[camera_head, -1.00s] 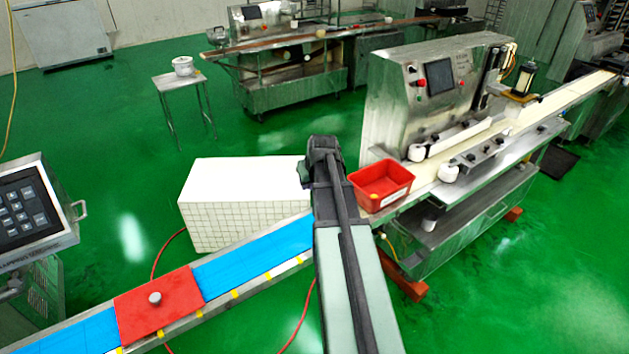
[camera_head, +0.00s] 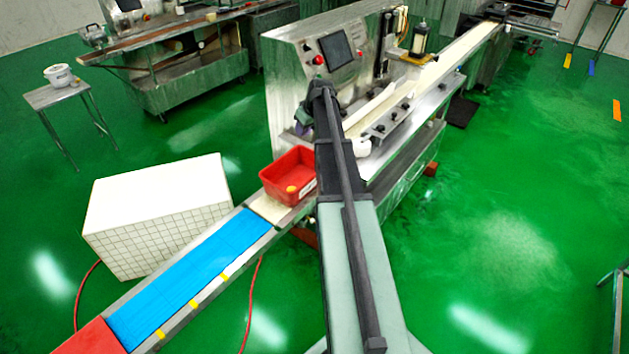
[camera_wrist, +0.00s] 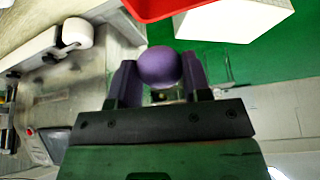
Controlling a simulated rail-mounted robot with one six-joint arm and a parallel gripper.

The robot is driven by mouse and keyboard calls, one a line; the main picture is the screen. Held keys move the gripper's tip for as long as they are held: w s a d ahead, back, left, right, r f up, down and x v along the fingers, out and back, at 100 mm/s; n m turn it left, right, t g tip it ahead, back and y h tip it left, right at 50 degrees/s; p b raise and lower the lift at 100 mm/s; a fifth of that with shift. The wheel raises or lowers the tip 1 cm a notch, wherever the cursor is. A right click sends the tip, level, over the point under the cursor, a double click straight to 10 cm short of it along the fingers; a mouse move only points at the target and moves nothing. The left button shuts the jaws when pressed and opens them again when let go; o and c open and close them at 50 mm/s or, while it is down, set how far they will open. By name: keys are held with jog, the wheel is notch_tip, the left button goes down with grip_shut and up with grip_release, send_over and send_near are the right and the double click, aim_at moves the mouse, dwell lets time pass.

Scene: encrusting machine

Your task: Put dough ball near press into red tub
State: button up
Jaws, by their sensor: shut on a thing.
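The dough ball (camera_wrist: 159,66) is held between the two purple fingers of my gripper (camera_wrist: 158,84) in the wrist view; it looks purple-grey there. In the head view my gripper (camera_head: 302,127) is partly hidden by my arm, in front of the press machine, and I cannot make out the ball. The red tub (camera_head: 271,187) sits on the conveyor to the left of my arm, nearer the camera than my gripper. Its red edge also shows at the top of the wrist view (camera_wrist: 150,8), apart from the ball. A small yellow spot shows on or in the tub.
The steel press machine (camera_head: 292,60) with a screen stands behind my gripper. A white tiled block (camera_head: 160,205) stands left of the tub. The blue belt (camera_head: 190,275) runs to the lower left. A side table with a white pot (camera_head: 58,76) is far left.

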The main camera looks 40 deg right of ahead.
aim_at(304, 177)
jog(key=shift+a+f+b, duration=0.35)
jog(key=shift+b, duration=0.05)
notch_tip(304, 177, down, 20)
jog(key=b, duration=1.9)
jog(key=shift+r+b, duration=0.1)
jog(key=shift+b, duration=0.3)
jog(key=shift+r+p, duration=0.3)
jog(key=shift+f, duration=0.15)
jog(key=o, duration=0.5)
jog(key=shift+f, duration=0.1)
jog(key=o, duration=0.5)
